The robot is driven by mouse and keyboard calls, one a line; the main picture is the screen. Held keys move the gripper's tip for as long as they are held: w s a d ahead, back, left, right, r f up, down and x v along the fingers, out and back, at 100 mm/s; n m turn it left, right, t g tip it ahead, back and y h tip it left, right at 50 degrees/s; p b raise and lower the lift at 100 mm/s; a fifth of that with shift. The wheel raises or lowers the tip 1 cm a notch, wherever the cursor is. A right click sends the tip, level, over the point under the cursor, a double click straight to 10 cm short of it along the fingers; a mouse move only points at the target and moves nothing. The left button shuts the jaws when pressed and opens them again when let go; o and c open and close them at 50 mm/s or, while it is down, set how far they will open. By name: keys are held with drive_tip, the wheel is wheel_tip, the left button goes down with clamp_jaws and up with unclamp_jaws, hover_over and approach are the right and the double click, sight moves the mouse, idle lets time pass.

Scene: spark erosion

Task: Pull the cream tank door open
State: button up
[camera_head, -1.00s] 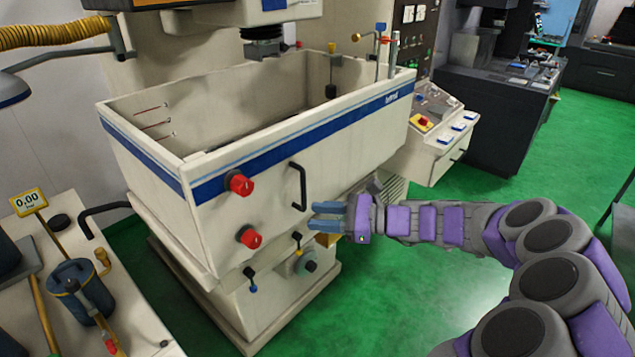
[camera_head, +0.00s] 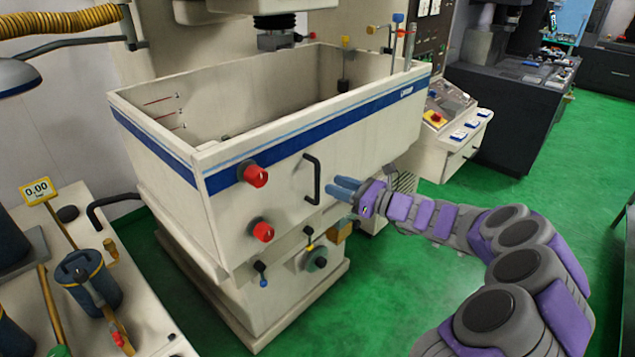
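The cream tank door (camera_head: 285,205) is the front panel of the cream tank, with a blue stripe along its top. It looks closed. A black bar handle (camera_head: 313,180) stands upright on it, right of two red knobs (camera_head: 256,175) (camera_head: 263,231). My gripper (camera_head: 338,189) is just right of the handle, its blue fingers pointing left at it. The two fingers show a small gap between them and hold nothing. The handle appears outside the fingers; whether they touch it I cannot tell.
A control panel (camera_head: 450,125) juts out right of the tank. Green floor (camera_head: 430,265) is clear in front.

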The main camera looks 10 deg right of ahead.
sight(318, 200)
drive_tip(key=b+x, duration=0.1)
drive_tip(key=x, duration=0.5)
drive_tip(key=shift+w+a, duration=0.25)
drive_tip(key=shift+w, duration=0.05)
drive_tip(key=shift+c, duration=0.3)
clamp_jaws()
